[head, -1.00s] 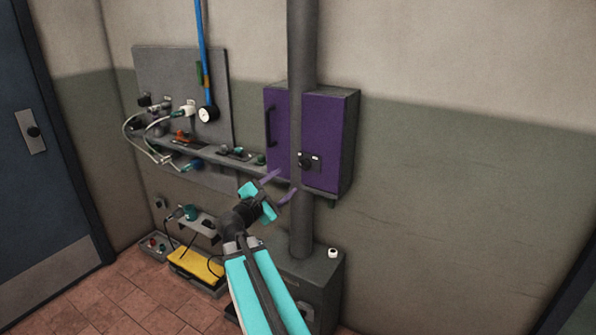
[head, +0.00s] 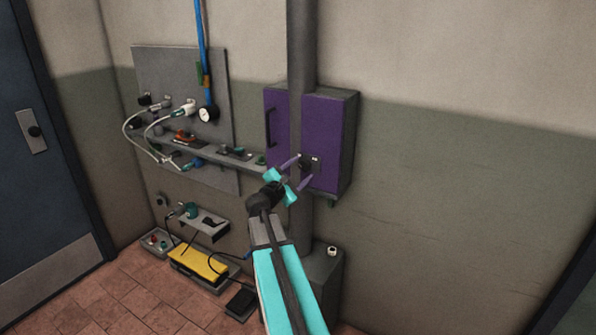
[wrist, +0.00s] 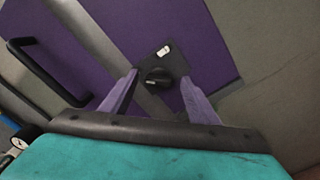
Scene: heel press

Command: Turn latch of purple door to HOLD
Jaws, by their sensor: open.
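The purple door (head: 325,135) is the front of a grey wall box, and it looks shut. Its latch is a dark knob (wrist: 158,77) on a dark plate (wrist: 176,62) with a small white label; it also shows in the head view (head: 306,163). The label's wording is too small to read. My gripper (head: 302,170) is open, its two purple fingers pointing at the door. In the wrist view the fingers (wrist: 157,88) stand on either side of the knob, which lies between and just beyond their tips. I cannot tell whether they touch it.
A grey vertical pipe (head: 301,60) runs in front of the door, close beside the latch. A dark door handle (wrist: 45,70) is at left. A grey panel with hoses, a gauge (head: 208,114) and a shelf stands to the left. The wall at right is free.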

